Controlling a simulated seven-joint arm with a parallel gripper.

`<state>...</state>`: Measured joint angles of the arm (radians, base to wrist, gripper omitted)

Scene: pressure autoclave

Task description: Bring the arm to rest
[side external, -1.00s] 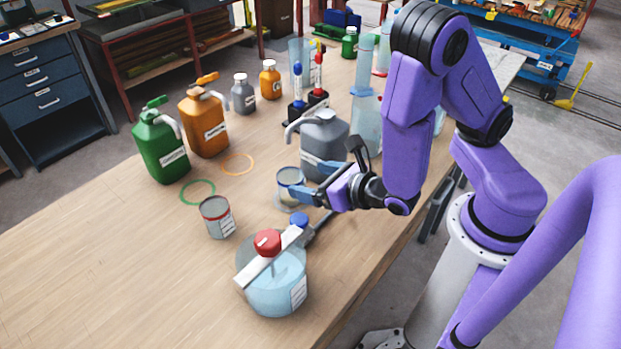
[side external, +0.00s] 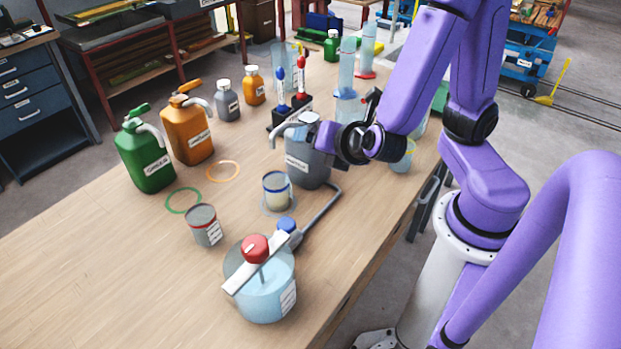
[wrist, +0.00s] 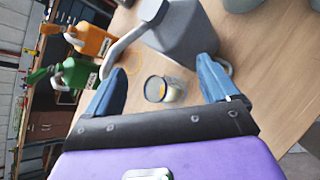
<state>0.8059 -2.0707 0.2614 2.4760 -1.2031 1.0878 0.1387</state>
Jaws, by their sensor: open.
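My gripper (side external: 322,134) is raised beside the upper part of the grey jug (side external: 308,160) in the side view, and its fingers are mostly hidden there. In the wrist view my gripper (wrist: 162,66) shows two blue fingers spread apart with nothing held between them. A small glass cup (side external: 277,188) with pale yellow contents stands on the table below; it also shows in the wrist view (wrist: 155,89), between and beyond the fingers. The grey jug (wrist: 185,35) lies beyond the fingers there. I cannot tell whether my gripper touches the jug.
A clear vessel (side external: 262,293) with a red knob and a bar across its top stands at the front. A red-rimmed can (side external: 204,226), green jug (side external: 146,158) and orange jug (side external: 188,132) stand left. Bottles and glass cylinders crowd the back. The table's left front is clear.

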